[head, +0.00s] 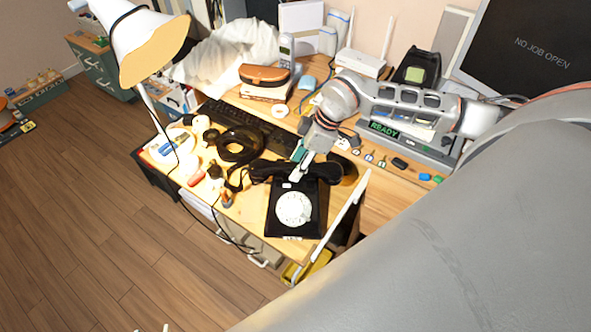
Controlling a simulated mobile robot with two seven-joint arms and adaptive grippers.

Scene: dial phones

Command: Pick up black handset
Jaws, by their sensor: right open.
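The black handset (268,170) lies sideways along the back of the black dial phone (276,220), whose round white dial faces up. My right gripper (298,163) points down at the middle of the handset. Its jaws are open, with one fingertip on the far side of the handset and one at its near side. It covers part of the handset's middle; I cannot tell whether the fingers touch it. My left gripper does not show.
A lamp (140,45) leans over the desk's left side. A black keyboard (232,122), a coiled dark ring (238,146) and small loose items crowd the left. Keys and a READY device (385,129) are at the right. My right arm covers the lower right.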

